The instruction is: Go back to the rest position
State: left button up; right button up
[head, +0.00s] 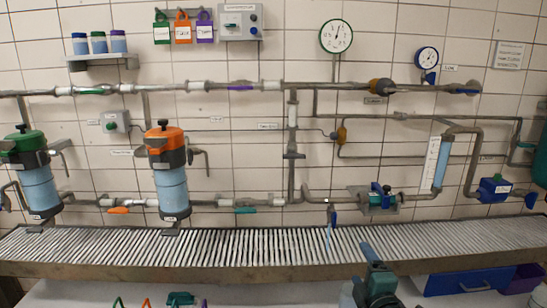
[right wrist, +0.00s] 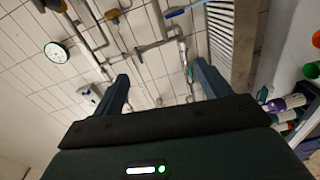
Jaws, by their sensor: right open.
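My right gripper (head: 370,255) is at the lower middle right of the head view, in front of the slatted grating and below the pipework. In the right wrist view my right gripper (right wrist: 164,85) has its two fingers wide apart, with nothing between them. Behind the fingers are the tiled wall and pipes, some distance off. My left gripper is not in view.
A slatted grating (head: 300,246) runs along the wall below pipes, gauges and two filter housings, one orange-topped (head: 170,187) and one green-topped (head: 38,187). A pale bench (head: 250,293) lies in front. A blue drawer (head: 468,281) is at lower right.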

pick_arm(q)
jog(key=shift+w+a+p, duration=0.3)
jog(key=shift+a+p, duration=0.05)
jog(key=shift+p, duration=0.45)
pick_arm(e)
jog(key=s+a+f+m+g, duration=0.2)
jog(key=s+f+m, duration=0.3)
jog(key=s, duration=0.4)
jog(key=s+a+f+m+g+y, duration=0.1)
jog(key=s+f+m, duration=0.3)
jog(key=s, duration=0.5)
jog(key=s+a+f+m+g+y, duration=0.1)
jog(key=s+a+f+m+g, duration=0.2)
jog(key=s+f+m, duration=0.2)
jog(key=s+f, duration=0.3)
jog(key=s, duration=0.1)
jog(key=shift+s+f+m+g, duration=0.3)
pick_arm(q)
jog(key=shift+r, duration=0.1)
pick_arm(e)
jog(key=shift+c, duration=0.4)
